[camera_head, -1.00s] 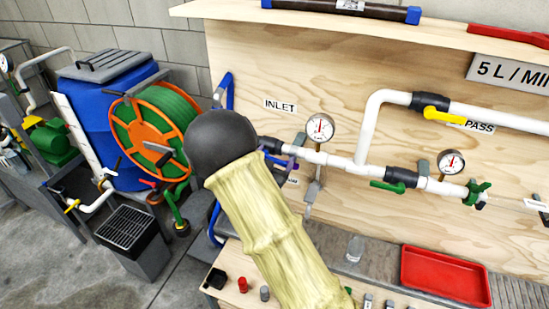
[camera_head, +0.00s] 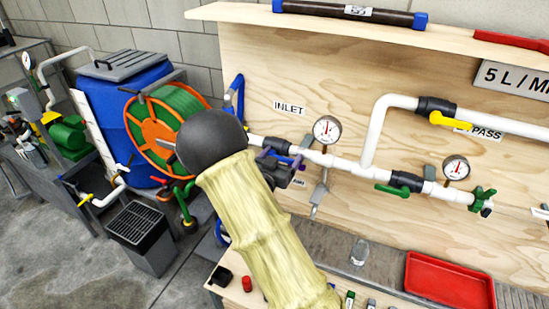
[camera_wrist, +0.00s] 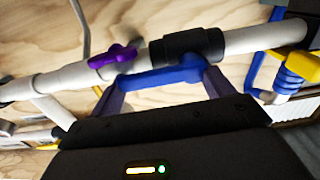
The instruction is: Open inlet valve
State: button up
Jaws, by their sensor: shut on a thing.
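The inlet valve has a black body (camera_wrist: 187,45) on the white pipe and a blue handle (camera_wrist: 162,77), both clear in the wrist view. My gripper (camera_wrist: 160,88) has its two dark fingers at either end of the blue handle and is shut on it. In the head view my gripper (camera_head: 283,166) is at the pipe below the INLET label (camera_head: 290,107). My own arm and wrist hide much of the valve there. The handle runs roughly along the pipe, slightly tilted in the wrist view.
A small purple handle (camera_wrist: 113,56) sits on the pipe close beside the valve. A pressure gauge (camera_head: 327,129) stands just right of my gripper. A green-handled valve (camera_head: 398,187) and a yellow bypass handle (camera_head: 449,121) are farther right. A hose reel (camera_head: 165,128) stands left.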

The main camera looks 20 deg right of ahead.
jog(key=o, duration=1.3)
jog(key=shift+o, duration=0.2)
jog(key=shift+s+a, duration=0.35)
jog(key=shift+a, duration=0.1)
jog(key=b+v, duration=0.3)
jog(key=v, duration=1.3)
jog(key=shift+s, duration=0.2)
